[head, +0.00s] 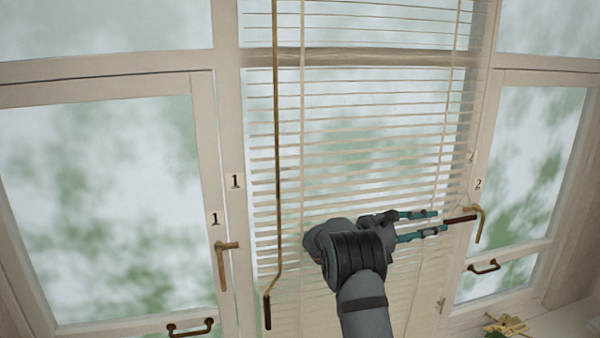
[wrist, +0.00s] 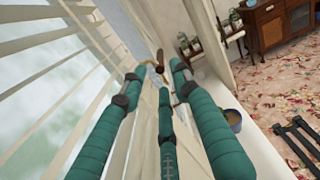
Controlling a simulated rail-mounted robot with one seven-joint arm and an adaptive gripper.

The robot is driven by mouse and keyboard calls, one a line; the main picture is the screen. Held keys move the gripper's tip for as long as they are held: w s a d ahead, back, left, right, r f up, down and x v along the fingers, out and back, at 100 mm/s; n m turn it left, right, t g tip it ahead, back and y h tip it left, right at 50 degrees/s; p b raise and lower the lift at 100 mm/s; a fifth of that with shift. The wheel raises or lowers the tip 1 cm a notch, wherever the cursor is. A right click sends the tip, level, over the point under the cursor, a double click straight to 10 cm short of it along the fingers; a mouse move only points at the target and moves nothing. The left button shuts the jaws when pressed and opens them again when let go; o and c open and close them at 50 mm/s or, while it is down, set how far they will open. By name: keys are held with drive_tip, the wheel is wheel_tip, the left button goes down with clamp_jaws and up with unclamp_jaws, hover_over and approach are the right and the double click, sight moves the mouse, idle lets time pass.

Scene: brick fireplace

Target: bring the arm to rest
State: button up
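My gripper (head: 436,221) is in front of the slatted blind, with its teal fingers pointing right and spread apart. In the wrist view the fingers (wrist: 159,72) are also apart, with nothing visible held between them. A brass window handle (head: 480,225) on the right frame, beside the number 2, is just beyond the fingertips. A dark brown bar (head: 461,219) lies between that handle and the fingertips; it also shows past the fingertips in the wrist view (wrist: 159,60). I cannot tell whether the fingers touch it.
The blind (head: 370,130) hangs close behind my arm. Its crank rod (head: 278,150) hangs to the left. Another brass handle (head: 222,262) is on the left window. A sill (wrist: 258,135) runs below, with a round container (wrist: 233,119). A wooden cabinet (wrist: 275,27) stands on the patterned floor.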

sight(457, 221)
drive_tip(key=d, duration=0.2)
drive_tip(key=w+d, duration=0.1)
drive_tip(key=d, duration=0.5)
drive_tip(key=shift+w+d, duration=0.15)
drive_tip(key=shift+w, duration=0.1)
drive_tip(key=shift+f+b, duration=0.4)
drive_tip(key=shift+f, duration=0.7)
drive_tip(key=shift+r, duration=0.1)
